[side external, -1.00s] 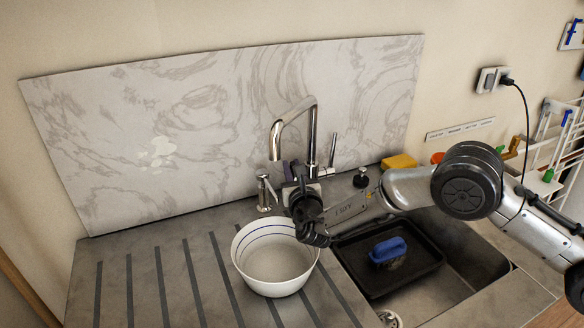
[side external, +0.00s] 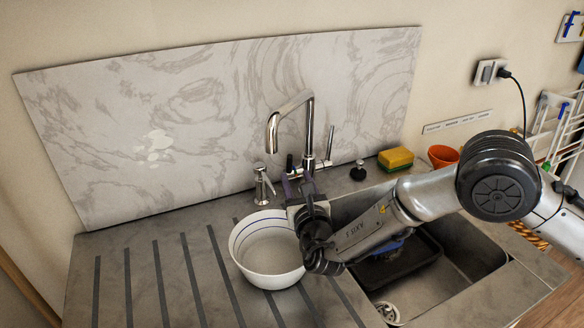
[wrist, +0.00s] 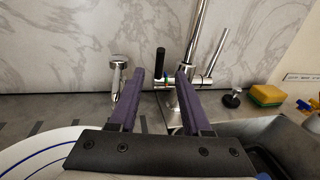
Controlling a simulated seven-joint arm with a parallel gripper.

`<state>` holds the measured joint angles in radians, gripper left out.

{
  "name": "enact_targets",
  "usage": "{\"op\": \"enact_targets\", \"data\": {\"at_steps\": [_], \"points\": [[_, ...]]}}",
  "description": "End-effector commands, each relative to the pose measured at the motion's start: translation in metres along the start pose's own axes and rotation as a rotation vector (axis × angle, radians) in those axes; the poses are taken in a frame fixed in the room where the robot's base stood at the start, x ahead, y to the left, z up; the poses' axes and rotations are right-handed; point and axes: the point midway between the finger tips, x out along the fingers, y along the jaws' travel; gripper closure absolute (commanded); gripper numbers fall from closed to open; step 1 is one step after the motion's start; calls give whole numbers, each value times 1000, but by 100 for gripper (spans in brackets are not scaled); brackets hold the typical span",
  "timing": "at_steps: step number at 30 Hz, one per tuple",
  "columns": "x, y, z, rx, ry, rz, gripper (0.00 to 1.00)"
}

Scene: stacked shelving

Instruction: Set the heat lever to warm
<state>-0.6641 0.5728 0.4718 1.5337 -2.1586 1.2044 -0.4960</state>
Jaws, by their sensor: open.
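The chrome faucet (side external: 309,130) stands behind the sink against the marbled panel. It has a short black-tipped lever (wrist: 160,62) on its left and a slim chrome lever (wrist: 216,52) on its right. The black-tipped one also shows in the side view (side external: 289,163). I cannot tell from the pictures which one sets the heat. My gripper (wrist: 161,76) is open and empty, its two purple fingers pointing at the faucet. In the wrist view the black-tipped lever appears between the fingertips, beyond them; contact cannot be seen. In the side view my gripper (side external: 298,183) is just in front of the faucet base.
A white bowl (side external: 262,268) stands on the drainboard close to my wrist. A soap dispenser (side external: 263,187) is left of the faucet. A black stopper (side external: 358,172), yellow sponge (side external: 396,158) and orange cup (side external: 442,156) are on the right. A dark tray (side external: 405,268) sits in the sink.

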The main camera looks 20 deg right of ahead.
Motion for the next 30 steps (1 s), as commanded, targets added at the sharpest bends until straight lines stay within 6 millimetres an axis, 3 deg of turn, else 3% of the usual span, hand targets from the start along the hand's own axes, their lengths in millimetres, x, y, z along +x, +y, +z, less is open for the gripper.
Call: {"op": "enact_targets", "data": {"at_steps": [3, 9, 21, 26, 29, 30], "points": [[-24, 1, 0, -1, 0, 3, 52], [-48, 0, 0, 0, 0, 0, 52], [-55, 0, 0, 0, 0, -1, 52], [-55, 0, 11, 3, -2, -1, 80], [-56, -1, 37, 8, -5, -1, 98], [-56, -2, 50, 9, -5, -2, 100]]}}
